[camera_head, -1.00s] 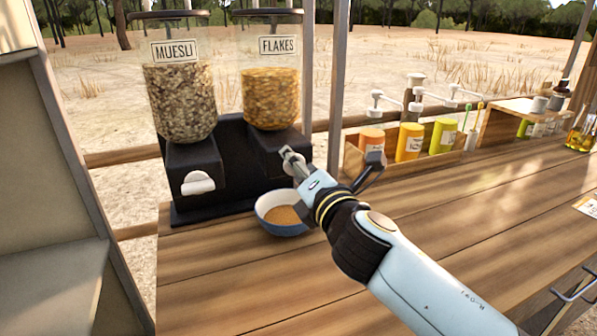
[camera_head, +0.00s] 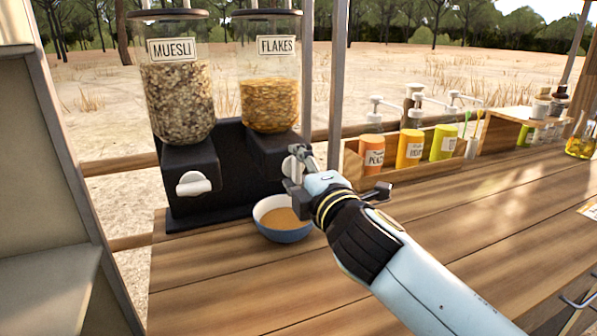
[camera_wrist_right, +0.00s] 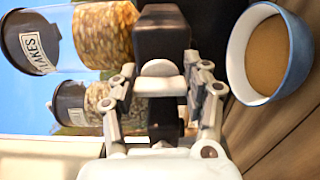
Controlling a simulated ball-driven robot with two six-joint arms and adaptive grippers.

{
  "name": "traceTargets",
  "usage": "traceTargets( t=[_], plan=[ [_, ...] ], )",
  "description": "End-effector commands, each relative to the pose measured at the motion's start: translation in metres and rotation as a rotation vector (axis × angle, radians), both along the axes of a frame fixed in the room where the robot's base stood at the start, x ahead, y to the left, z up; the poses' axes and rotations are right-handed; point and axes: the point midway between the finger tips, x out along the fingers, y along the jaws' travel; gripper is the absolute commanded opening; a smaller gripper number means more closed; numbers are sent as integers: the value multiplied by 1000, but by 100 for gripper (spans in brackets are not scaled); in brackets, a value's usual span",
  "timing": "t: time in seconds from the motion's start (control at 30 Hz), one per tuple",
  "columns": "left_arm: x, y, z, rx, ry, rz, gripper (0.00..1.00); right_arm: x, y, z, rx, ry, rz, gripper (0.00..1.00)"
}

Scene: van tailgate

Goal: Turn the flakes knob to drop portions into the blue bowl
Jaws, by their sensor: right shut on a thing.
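The flakes dispenser (camera_head: 270,100) is a clear jar of golden flakes on a black base, labelled FLAKES. Its white knob (camera_wrist_right: 160,78) shows between the fingers in the right wrist view; in the head view the gripper mostly covers it. My right gripper (camera_head: 297,168) is shut on this knob, with a finger on each side of it. The blue bowl (camera_head: 285,235) stands upright on the counter below the flakes outlet, with a brown-orange layer inside. It also shows in the right wrist view (camera_wrist_right: 238,55), beside the gripper. My left gripper is out of view.
A muesli dispenser (camera_head: 178,100) with its own white knob (camera_head: 194,183) stands to the left. Pump bottles (camera_head: 409,148) stand in a wooden box to the right. The wooden counter (camera_head: 230,290) is clear in front of the bowl. A post (camera_head: 339,80) rises behind.

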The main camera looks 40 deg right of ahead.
Motion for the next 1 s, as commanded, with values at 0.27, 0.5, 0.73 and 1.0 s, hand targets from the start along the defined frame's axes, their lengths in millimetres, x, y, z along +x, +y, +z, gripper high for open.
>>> traceTargets(
  t=[0.27,0.5,0.73,1.0],
  plan=[
    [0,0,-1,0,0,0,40,0,0,-1,10,0,-1,16],
    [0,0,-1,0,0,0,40,0,0,-1,9,1,-1,55],
    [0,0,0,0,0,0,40,0,0,-1,9,0,-1,73],
    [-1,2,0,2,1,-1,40,-7,2,-1,11,-1,0,73]
  ],
)
